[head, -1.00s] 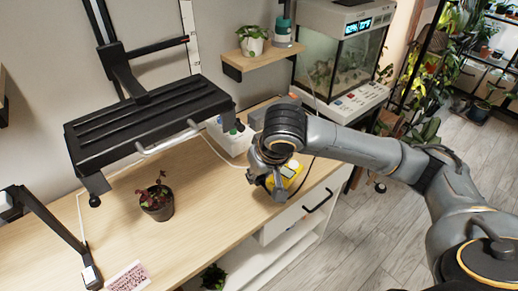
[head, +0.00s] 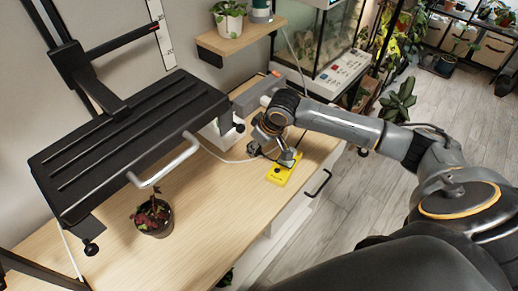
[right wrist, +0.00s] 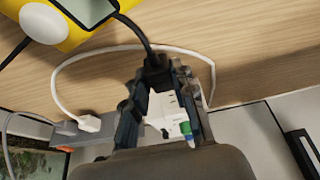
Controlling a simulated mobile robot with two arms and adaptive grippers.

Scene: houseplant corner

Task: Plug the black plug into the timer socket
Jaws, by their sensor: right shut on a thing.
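My right gripper (right wrist: 152,95) is shut on the black plug (right wrist: 156,72), whose black cable runs up past the yellow device in the right wrist view. In the head view my right gripper (head: 272,143) is above the wooden table, just behind the yellow device; the plug is too small to make out there. A white block with dark slots (right wrist: 163,106) shows between the fingers in the wrist view, apart from the plug. It may be the timer socket, but the fingers partly hide it. My left gripper is not in view.
A yellow device (head: 283,172) lies near the table's front edge. A grey power strip (right wrist: 72,133) holds a white plug (right wrist: 88,123) with a white cable. A black shelf-like fixture (head: 130,140) overhangs the table, with a potted plant (head: 153,218) below. Bare wood lies front left.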

